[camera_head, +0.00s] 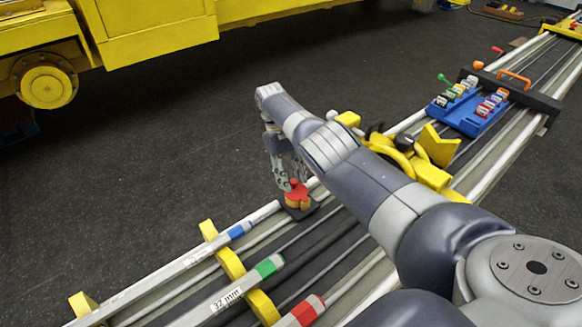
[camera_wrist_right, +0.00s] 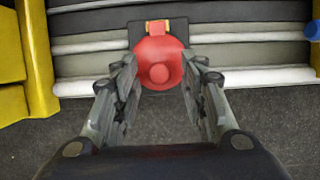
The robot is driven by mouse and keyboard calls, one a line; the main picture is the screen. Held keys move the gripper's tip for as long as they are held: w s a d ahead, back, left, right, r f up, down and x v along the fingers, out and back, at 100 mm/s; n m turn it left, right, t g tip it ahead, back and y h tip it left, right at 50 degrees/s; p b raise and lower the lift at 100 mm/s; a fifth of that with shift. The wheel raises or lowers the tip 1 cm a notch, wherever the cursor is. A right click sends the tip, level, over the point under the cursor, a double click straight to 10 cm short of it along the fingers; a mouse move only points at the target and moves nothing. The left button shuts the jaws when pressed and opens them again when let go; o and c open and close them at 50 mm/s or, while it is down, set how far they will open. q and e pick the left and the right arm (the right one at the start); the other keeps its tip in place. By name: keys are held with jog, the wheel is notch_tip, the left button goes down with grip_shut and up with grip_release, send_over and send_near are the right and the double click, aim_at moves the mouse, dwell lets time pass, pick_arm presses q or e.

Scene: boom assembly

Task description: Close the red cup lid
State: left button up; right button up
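The red cup lid (camera_wrist_right: 158,77) is round with a knob in its middle, and shows between the two fingers of my right gripper (camera_wrist_right: 160,62) in the right wrist view. A small red and yellow part (camera_wrist_right: 158,26) sits at its far edge. In the head view the red lid (camera_head: 298,187) is on a small orange-yellow cup (camera_head: 297,202) at the rail's edge. My right gripper (camera_head: 286,172) points down at it. Its fingers are apart, one on each side of the lid; whether they touch it I cannot tell. My left gripper is not in view.
Long silver rails with blue, green and red bands (camera_head: 270,265) lie in yellow brackets (camera_head: 228,262) at front left. A blue tray (camera_head: 467,113) with several small coloured items stands at back right. A yellow machine (camera_head: 150,35) is at the back left. The dark floor between is clear.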

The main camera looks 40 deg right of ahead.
aim_at(291, 181)
notch_tip(291, 181, up, 10)
jog(key=shift+w+f, duration=0.15)
jog(key=shift+f, duration=0.05)
dwell(0.6)
dwell(0.4)
jog(key=shift+f, duration=0.1)
